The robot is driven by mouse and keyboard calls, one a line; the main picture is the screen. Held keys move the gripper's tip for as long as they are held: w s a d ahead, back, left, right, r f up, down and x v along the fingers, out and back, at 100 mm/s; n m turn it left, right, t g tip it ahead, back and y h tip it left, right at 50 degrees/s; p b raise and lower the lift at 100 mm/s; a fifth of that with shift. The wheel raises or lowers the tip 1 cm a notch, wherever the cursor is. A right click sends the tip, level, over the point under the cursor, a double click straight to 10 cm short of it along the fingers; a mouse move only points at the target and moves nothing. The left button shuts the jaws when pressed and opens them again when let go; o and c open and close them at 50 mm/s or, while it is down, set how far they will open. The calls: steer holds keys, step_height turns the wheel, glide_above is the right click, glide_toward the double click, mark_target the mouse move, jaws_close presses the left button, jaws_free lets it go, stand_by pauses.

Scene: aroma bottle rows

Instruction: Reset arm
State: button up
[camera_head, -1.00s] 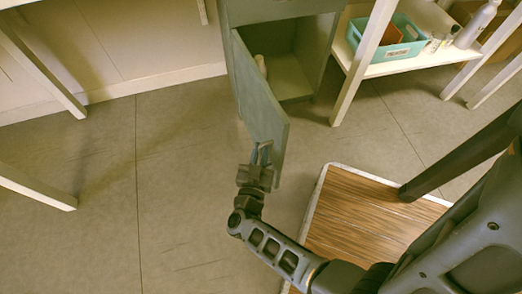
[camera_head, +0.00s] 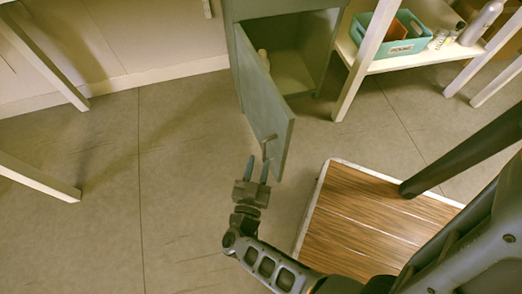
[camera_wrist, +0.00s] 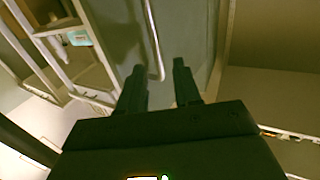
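My gripper (camera_head: 258,170) is in the lower middle of the head view. Its two fingers are apart with nothing between them. It is just in front of the near edge of an open grey-green cabinet door (camera_head: 262,98), close to the door's handle (camera_head: 268,143) but apart from it. In the wrist view the fingers (camera_wrist: 160,88) are spread, with the bar handle (camera_wrist: 153,45) just beyond them on the door panel (camera_wrist: 188,35).
A white shelf (camera_head: 385,68) at right holds a teal bin (camera_head: 400,42) and bottles. A wooden-topped platform (camera_head: 350,225) lies at lower right. The floor at left is clear.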

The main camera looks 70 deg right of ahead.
steer(key=shift+s+a, duration=0.15)
steer(key=shift+a, duration=0.6)
steer(key=shift+r, duration=0.1)
